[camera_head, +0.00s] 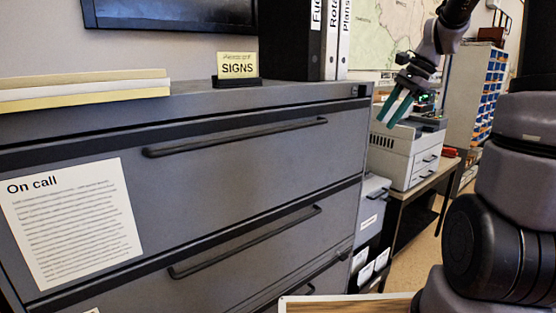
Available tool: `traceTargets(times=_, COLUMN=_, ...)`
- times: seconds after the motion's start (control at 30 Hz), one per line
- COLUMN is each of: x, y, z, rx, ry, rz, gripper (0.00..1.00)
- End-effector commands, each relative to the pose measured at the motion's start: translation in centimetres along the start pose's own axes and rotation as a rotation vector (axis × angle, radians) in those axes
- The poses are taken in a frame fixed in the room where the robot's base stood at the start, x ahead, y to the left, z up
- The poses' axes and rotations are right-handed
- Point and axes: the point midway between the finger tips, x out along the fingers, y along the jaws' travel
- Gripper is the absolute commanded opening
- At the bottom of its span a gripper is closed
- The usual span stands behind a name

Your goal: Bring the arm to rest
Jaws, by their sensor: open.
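My gripper (397,106) is in the upper right of the head view, at the end of my raised arm. Its two green fingers point down and to the left, with a gap between them and nothing held. It appears in front of a light grey printer (400,156); I cannot tell how far apart the two are. My thick grey arm links fill the right edge of the view.
A grey filing cabinet (240,160) fills the left and middle. On it are folders (85,92), a "SIGNS" card (237,66) and binders (328,40). A shelf unit (480,85) stands behind. A wood-topped board (345,304) is at the bottom.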

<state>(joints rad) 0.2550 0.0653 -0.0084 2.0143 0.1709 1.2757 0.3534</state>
Motion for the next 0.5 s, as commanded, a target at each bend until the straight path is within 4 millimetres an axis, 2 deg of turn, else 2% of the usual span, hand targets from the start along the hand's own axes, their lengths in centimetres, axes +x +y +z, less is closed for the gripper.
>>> traceTargets(times=0.03, x=-1.1, y=1.0, z=2.0, rx=-0.082, ry=0.039, rz=-0.015, gripper=0.44)
traceTargets(times=0.2, x=-3.6, y=4.6, z=6.8, rx=-0.345, ry=0.167, rz=-0.056, gripper=0.44)
traceTargets(times=0.4, x=-5.4, y=9.4, z=11.0, rx=-0.645, ry=0.321, rz=-0.104, gripper=0.44)
traceTargets(times=0.5, x=-5.8, y=11.6, z=12.4, rx=-0.776, ry=0.392, rz=-0.126, gripper=0.44)
